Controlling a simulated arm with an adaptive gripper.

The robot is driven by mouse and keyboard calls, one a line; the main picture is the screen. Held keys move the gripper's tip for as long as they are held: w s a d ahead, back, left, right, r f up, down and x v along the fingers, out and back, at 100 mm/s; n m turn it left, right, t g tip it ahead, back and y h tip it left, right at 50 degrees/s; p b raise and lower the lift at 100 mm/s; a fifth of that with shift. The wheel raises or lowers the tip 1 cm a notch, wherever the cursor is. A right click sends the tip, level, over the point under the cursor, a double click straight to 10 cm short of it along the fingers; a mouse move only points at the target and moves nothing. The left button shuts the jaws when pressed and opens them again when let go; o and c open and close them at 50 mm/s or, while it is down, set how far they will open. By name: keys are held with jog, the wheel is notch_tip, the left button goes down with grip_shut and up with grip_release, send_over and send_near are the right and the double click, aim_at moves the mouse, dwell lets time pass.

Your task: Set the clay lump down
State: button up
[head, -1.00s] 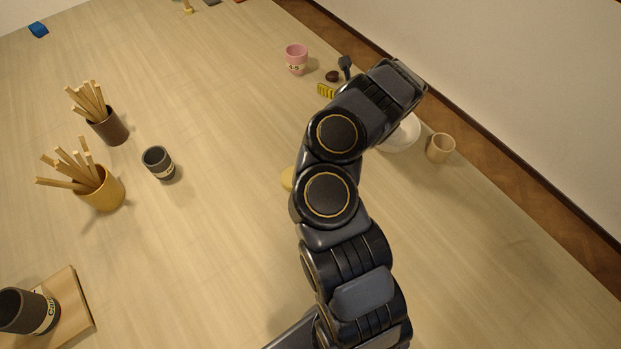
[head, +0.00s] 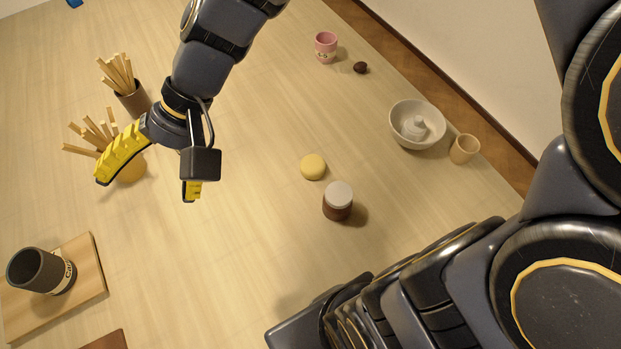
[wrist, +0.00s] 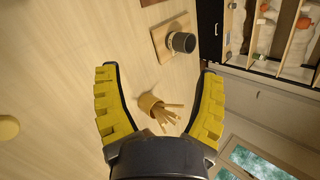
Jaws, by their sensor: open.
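A small dark brown lump (head: 360,67), which looks like the clay lump, lies on the table (head: 250,235) at the back right, just right of a pink cup (head: 325,47). Nothing holds it. My gripper (head: 158,172) is open and empty at the left in the head view, well away from the lump. Its two yellow fingers are spread, and in the wrist view nothing is between the fingertips (wrist: 158,72). The lump does not show in the wrist view.
Stick holders stand near my gripper: a brown one (head: 133,102) and a yellow one (head: 131,170), partly hidden. A dark cup (head: 38,270) sits on a board (head: 92,262). A yellow disc (head: 313,167), a white-topped jar (head: 338,205), a white bowl (head: 397,132) and a tan cup (head: 464,148) stand right.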

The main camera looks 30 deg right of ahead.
jog(key=s+d+f+n+h, duration=0.3)
jog(key=s+d+h, duration=0.5)
jog(key=s+d, duration=0.4)
jog(key=shift+d+f+h, duration=0.2)
jog(key=shift+d+h, duration=0.1)
jog(key=shift+d, duration=0.75)
jog(key=shift+w, duration=0.1)
